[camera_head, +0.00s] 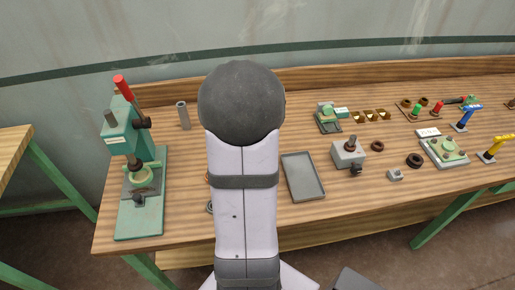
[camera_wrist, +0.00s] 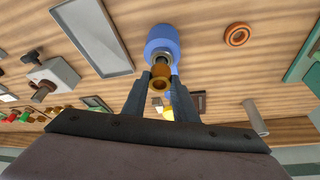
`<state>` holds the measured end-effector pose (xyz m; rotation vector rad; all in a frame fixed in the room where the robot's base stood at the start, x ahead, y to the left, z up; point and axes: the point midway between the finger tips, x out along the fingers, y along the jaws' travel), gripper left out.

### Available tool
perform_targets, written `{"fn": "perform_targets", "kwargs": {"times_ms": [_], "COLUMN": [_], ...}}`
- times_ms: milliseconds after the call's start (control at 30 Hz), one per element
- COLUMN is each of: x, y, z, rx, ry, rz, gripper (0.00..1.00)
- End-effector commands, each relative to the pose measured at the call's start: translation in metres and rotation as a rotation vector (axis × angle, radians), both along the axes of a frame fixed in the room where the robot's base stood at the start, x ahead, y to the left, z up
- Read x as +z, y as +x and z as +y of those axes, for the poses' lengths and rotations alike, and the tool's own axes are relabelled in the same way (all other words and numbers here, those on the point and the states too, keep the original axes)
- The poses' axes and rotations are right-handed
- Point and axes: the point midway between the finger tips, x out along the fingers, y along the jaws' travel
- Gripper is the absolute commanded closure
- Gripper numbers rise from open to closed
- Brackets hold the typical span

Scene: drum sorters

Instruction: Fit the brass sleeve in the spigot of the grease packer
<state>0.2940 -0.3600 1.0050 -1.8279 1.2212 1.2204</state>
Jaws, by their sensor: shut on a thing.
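My gripper (camera_wrist: 160,78) shows in the wrist view, its two dark fingers shut on the brass sleeve (camera_wrist: 157,84). The sleeve's open round end faces the camera. Just beyond it is a blue cylinder (camera_wrist: 161,39) with a grey collar, which looks like the grease packer and its spigot. The sleeve lines up closely with the collar. I cannot tell whether it touches it or is inside it. In the head view, my arm hides the gripper, the sleeve and the blue cylinder.
A green press (camera_head: 140,190) with a red handle stands at the left, with a grey tube (camera_head: 184,115) beside it. A grey tray (camera_head: 303,176) and a grey block fixture (camera_head: 348,153) lie right of my arm. An orange ring (camera_wrist: 237,35) lies near the blue cylinder.

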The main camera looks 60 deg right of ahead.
Motion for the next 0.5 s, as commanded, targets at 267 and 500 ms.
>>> {"fn": "perform_targets", "kwargs": {"times_ms": [267,500], "x": [-0.007,-0.013], "y": [0.0,0.0], "z": [0.0,0.0], "rx": [0.0,0.0], "ry": [-0.001,-0.001], "rz": [0.0,0.0], "gripper": [1.0,1.0]}}
